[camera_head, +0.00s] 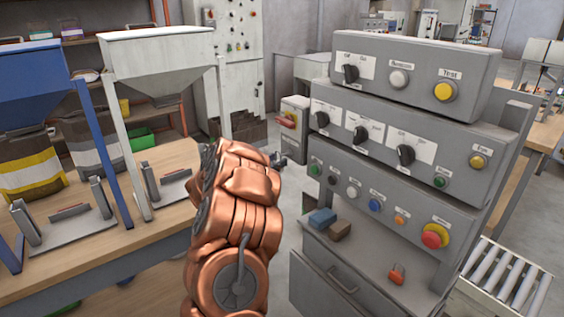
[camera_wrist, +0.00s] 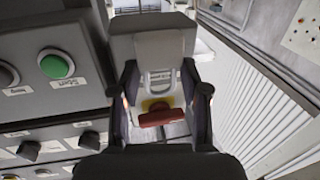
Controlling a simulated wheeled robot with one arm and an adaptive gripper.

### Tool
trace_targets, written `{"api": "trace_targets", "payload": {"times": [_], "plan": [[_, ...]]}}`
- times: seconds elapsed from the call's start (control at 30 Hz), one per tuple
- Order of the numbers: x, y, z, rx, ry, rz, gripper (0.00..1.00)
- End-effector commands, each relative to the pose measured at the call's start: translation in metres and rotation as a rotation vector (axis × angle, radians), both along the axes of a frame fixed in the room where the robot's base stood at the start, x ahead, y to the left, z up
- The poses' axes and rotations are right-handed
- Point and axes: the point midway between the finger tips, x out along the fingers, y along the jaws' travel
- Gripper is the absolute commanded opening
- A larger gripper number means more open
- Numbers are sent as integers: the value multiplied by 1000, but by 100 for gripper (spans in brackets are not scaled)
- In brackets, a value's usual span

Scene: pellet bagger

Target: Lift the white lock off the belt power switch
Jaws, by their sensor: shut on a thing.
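The belt power switch is a small grey box (camera_head: 295,107) with a yellow plate and a red handle (camera_head: 287,122), left of the control panel. In the wrist view the red handle (camera_wrist: 160,118) shows between my fingers. The white lock (camera_wrist: 158,47), a pale block with a thin U-shaped shackle, sits between the fingertips. My gripper (camera_wrist: 160,75) is shut on it. In the head view my gripper (camera_head: 280,158) is just below the switch box, mostly hidden behind my copper wrist, and the lock cannot be made out. I cannot tell whether the shackle is clear of the switch.
The grey control panel (camera_head: 400,145) with knobs and buttons stands close on the right. A wooden bench (camera_head: 150,235) with hoppers is on the left. A blue block (camera_head: 322,219) and a brown block (camera_head: 340,231) lie on the panel's ledge. Roller conveyor (camera_head: 510,285) at lower right.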

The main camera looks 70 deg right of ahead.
Motion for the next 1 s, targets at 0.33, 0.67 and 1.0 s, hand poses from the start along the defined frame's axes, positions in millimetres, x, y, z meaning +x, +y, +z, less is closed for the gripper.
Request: {"api": "trace_targets", "payload": {"times": [0.33, 0.67, 1.0], "plan": [[30, 87, 0, -2, -5, 3, 10], [45, 130, 0, -1, -2, 2, 10], [46, 138, 1, -3, -1, -1, 10]]}}
